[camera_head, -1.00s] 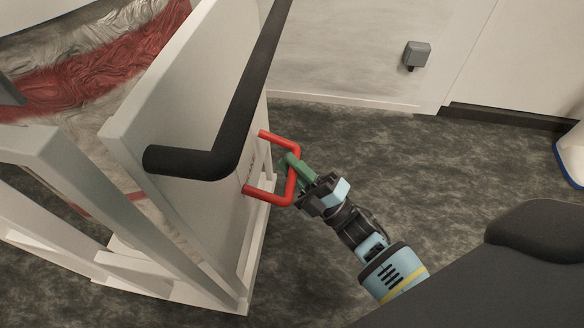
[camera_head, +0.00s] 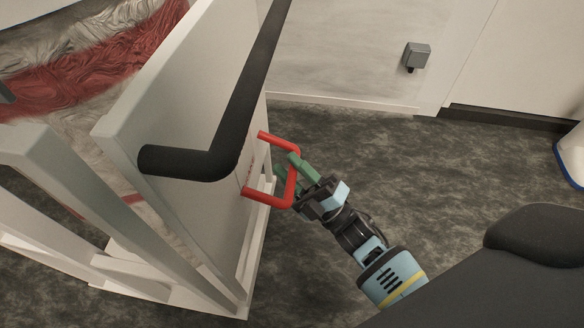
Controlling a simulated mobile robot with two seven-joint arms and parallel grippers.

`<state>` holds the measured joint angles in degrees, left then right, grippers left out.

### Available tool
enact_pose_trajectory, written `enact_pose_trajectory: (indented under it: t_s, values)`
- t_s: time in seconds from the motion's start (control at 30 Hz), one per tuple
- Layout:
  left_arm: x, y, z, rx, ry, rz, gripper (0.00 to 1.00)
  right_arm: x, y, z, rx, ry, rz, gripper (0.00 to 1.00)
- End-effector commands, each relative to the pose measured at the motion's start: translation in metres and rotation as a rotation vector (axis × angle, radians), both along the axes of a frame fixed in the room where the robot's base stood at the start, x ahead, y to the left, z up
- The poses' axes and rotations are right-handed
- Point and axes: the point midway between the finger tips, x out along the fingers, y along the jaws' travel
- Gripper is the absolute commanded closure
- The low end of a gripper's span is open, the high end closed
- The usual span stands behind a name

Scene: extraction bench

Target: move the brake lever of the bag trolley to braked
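The bag trolley is a pale panelled frame (camera_head: 195,110) on the left, with a black push handle (camera_head: 240,110) along its top. A red U-shaped lever (camera_head: 268,198) sticks out from its right-hand side, low beneath the handle. I take it for the brake lever. My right gripper (camera_head: 293,175) is at the lever's outer bar, with its green fingers apart, one on each side of the bar. The far finger is partly hidden behind the bar, and I cannot tell whether either finger touches it. My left gripper is not in view.
Red and whitish bags (camera_head: 90,70) lie inside the trolley at upper left. A grey box (camera_head: 417,56) is fixed to the pale wall. A white, blue-edged object (camera_head: 572,155) stands at the right edge. The dark mottled floor (camera_head: 430,170) between is clear.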

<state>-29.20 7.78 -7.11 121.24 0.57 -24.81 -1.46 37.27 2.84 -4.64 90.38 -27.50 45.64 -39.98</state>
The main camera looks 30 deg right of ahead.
Motion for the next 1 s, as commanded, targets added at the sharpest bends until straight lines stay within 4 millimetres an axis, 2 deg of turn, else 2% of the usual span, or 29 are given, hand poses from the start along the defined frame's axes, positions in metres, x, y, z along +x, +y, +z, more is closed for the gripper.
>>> enact_pose_trajectory:
  t_s: [0.17, 0.6, 1.0]
  values:
    - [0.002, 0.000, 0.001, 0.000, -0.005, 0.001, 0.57, -0.005, -0.004, -0.004, -0.002, 0.002, -0.001, 0.62]
    - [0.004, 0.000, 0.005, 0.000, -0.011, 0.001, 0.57, -0.052, -0.029, -0.036, -0.001, 0.001, 0.000, 0.62]
    - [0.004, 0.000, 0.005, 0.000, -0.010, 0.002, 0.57, -0.058, -0.033, -0.041, 0.000, 0.000, 0.000, 0.62]
